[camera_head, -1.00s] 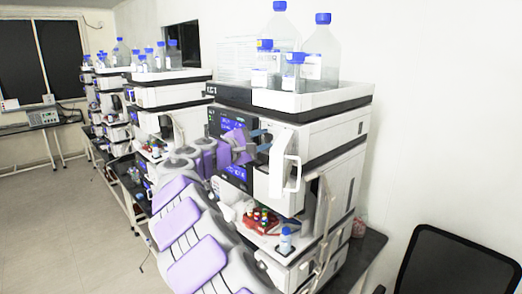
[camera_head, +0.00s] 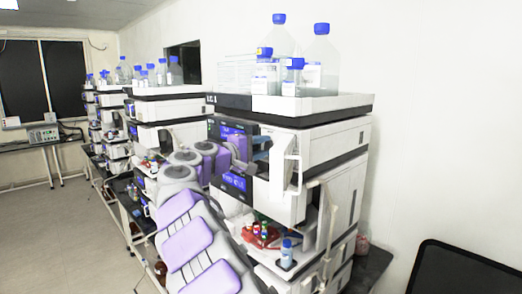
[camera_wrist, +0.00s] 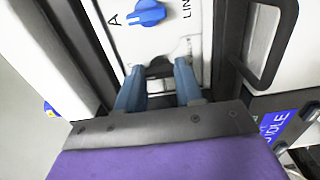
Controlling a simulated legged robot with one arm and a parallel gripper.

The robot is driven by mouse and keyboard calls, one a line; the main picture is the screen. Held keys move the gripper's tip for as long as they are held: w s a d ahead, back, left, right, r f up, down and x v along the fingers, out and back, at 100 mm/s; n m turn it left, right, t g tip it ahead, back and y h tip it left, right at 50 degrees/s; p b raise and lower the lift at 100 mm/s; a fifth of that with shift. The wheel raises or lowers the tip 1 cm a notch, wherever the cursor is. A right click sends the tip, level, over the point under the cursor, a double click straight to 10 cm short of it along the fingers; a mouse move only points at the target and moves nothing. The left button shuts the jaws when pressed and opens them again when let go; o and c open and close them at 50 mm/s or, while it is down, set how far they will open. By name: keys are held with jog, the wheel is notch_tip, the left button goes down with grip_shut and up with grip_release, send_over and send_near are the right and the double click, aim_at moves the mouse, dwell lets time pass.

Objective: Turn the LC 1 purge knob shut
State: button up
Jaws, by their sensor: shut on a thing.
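The LC 1 stack (camera_head: 290,165) stands nearest, its label on the top tray's front edge. My gripper (camera_head: 264,151) reaches from the left past its screen (camera_head: 236,182) into the opening beside the white door; the fingertips are partly hidden in the head view. In the wrist view my gripper's two blue fingers (camera_wrist: 159,80) stand either side of a dark grey purge knob (camera_wrist: 161,73) and are shut on it. The knob is mostly hidden, so its turn angle cannot be read. A blue knob (camera_wrist: 151,13) is above it, between a letter A and cut-off lettering.
A white door with a handle (camera_head: 297,172) stands close right of my gripper; a dark handle (camera_wrist: 272,45) shows in the wrist view. Bottles (camera_head: 321,62) stand on top. Red-racked vials (camera_head: 262,232) and a blue-capped bottle (camera_head: 286,254) sit below. A black chair (camera_head: 465,270) is at the lower right.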

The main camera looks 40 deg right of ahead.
jog(key=shift+f, duration=0.25)
jog(key=o, duration=0.6)
jog(key=shift+o, duration=0.8)
jog(key=shift+r, duration=0.1)
jog(key=shift+a, duration=0.1)
jog(key=s+a, duration=0.1)
jog(key=a, duration=1.6)
jog(key=shift+a, duration=0.2)
jog(key=shift+s, duration=0.1)
